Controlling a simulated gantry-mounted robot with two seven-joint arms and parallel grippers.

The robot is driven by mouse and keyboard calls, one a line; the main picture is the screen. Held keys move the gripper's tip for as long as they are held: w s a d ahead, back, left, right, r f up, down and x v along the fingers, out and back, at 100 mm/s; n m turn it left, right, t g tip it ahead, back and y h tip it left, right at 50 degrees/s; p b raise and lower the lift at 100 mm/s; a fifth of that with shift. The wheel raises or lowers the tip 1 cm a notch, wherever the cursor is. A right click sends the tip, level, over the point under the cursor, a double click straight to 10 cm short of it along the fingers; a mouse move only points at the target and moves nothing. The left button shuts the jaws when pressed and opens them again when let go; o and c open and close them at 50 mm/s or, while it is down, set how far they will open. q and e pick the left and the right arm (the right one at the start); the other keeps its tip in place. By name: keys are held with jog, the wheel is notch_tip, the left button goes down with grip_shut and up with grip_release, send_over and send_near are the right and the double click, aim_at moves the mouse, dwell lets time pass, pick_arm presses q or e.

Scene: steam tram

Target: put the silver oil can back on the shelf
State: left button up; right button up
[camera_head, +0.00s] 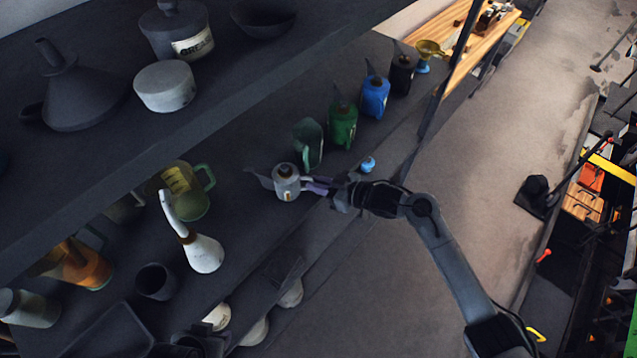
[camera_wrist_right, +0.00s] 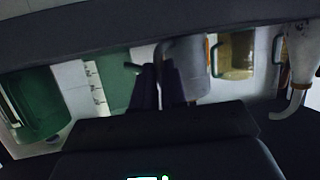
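The silver oil can (camera_head: 287,186), grey with a dark top and a spout pointing left, is upright at the lower shelf, left of the green cans. Whether its base touches the shelf is hard to tell. My right gripper (camera_head: 318,187) reaches in from the right at the can's handle side. In the right wrist view the two dark fingers (camera_wrist_right: 160,85) are close together, with the can's grey body (camera_wrist_right: 188,68) just right of them. They appear shut on its handle, though the contact is partly hidden. My left gripper is not in view.
A green jug (camera_head: 308,143), a green can (camera_head: 343,125), a blue can (camera_head: 375,96) and a black can (camera_head: 402,74) line the shelf. A white-bodied can (camera_head: 205,254) and a glass jug (camera_head: 187,190) stand left. The upper shelf (camera_head: 235,80) overhangs.

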jog(key=o, duration=0.4)
